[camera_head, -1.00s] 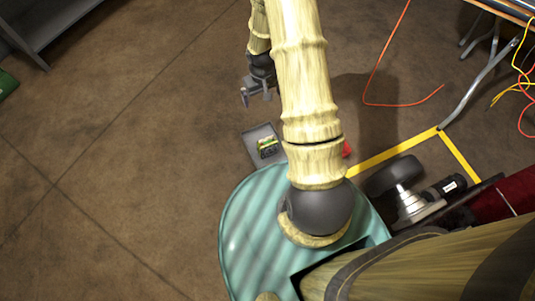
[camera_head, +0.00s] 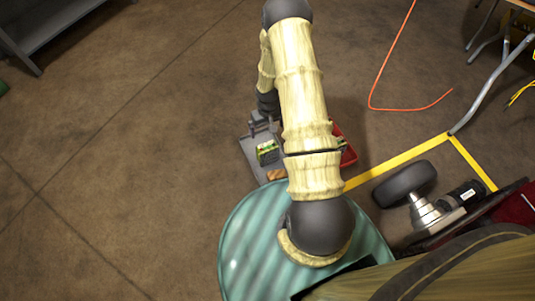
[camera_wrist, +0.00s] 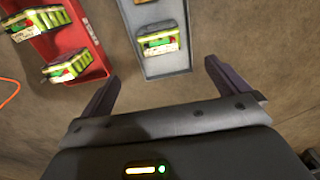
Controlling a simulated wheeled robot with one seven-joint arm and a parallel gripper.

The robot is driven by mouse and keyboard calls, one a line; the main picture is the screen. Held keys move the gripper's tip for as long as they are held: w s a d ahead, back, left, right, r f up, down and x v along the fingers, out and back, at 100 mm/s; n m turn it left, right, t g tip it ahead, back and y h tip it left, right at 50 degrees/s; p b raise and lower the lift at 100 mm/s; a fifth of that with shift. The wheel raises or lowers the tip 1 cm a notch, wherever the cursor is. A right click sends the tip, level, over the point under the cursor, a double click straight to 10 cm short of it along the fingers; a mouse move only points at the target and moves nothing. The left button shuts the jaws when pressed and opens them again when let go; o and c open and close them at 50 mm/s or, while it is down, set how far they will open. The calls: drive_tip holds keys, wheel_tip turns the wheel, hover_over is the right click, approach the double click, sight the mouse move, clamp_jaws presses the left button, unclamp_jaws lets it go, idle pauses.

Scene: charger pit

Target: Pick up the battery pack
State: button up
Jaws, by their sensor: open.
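A green and yellow battery pack (camera_head: 268,152) lies in a grey tray (camera_head: 248,148) on the floor. In the wrist view this pack (camera_wrist: 159,42) sits in the grey tray (camera_wrist: 167,68), ahead of my gripper. Two similar packs, one upper (camera_wrist: 36,22) and one lower (camera_wrist: 68,68), are in or at a red tray (camera_wrist: 88,45) to the left. My gripper (camera_head: 262,128) is just beyond the grey tray's pack in the head view. In the wrist view my gripper (camera_wrist: 161,74) has its fingers wide apart, with nothing between them.
The red tray (camera_head: 347,150) is partly hidden behind my arm. A brown item (camera_head: 276,174) lies at the grey tray's near end. An orange cable (camera_head: 400,108), yellow floor tape (camera_head: 400,160) and a metal table leg (camera_head: 490,85) are to the right.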

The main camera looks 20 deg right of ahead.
sight(268, 147)
wheel_tip(268, 147, down, 11)
drive_tip(key=b, duration=0.5)
drive_tip(key=shift+f+b, duration=0.15)
drive_tip(key=shift+b, duration=0.25)
drive_tip(key=f+b, duration=0.4)
drive_tip(key=f, duration=0.1)
drive_tip(key=shift+w+d+f, duration=0.1)
drive_tip(key=shift+w+f, duration=0.05)
drive_tip(key=shift+w, duration=0.05)
drive_tip(key=c, duration=0.4)
drive_tip(key=shift+s+d, duration=0.1)
drive_tip(key=c, duration=1.4)
drive_tip(key=shift+c, duration=0.4)
drive_tip(key=shift+r, duration=0.25)
